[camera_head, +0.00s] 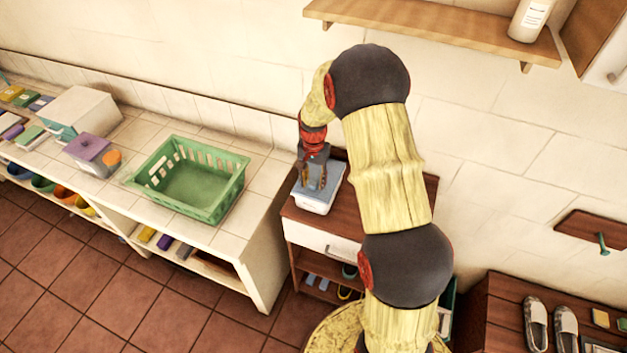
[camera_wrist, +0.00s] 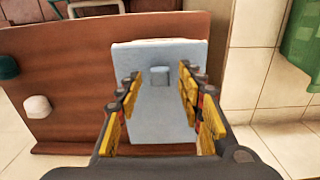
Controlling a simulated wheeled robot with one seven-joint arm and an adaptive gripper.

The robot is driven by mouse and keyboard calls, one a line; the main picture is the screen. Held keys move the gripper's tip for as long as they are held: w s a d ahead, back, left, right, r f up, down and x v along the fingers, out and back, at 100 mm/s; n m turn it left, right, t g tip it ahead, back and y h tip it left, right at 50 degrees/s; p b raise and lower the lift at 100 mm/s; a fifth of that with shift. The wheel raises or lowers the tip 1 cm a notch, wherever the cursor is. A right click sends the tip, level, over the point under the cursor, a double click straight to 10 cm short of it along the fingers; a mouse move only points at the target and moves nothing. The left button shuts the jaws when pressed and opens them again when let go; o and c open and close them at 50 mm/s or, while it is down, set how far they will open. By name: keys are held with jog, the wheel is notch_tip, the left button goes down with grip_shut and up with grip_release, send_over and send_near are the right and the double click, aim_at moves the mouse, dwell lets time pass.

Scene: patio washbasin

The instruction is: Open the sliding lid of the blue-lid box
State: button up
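The blue-lid box (camera_head: 318,204) stands on the small brown cabinet between the tiled counter and my arm. It has a white body and a pale blue lid (camera_wrist: 160,112). In the wrist view a small blue raised grip (camera_wrist: 159,75) stands up from the lid. My gripper (camera_wrist: 160,86) is over the lid, pointing down, with its yellow-padded fingers apart on either side of the grip. A gap shows between the grip and each finger. Whether the fingertips touch the lid cannot be told. In the head view my gripper (camera_head: 315,174) hides part of the lid. The lid appears closed.
A green basket (camera_head: 177,207) sits on the tiled counter (camera_head: 258,163) to the left. A purple-lid container (camera_head: 91,157) and a white box (camera_head: 86,108) stand farther left. A wall shelf (camera_head: 430,28) is above right. The brown cabinet top (camera_wrist: 70,75) has bare room beside the box.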

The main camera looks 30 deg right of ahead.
jog(key=shift+f, duration=0.15)
jog(key=shift+c, duration=0.8)
jog(key=c, duration=0.7)
grip_shut()
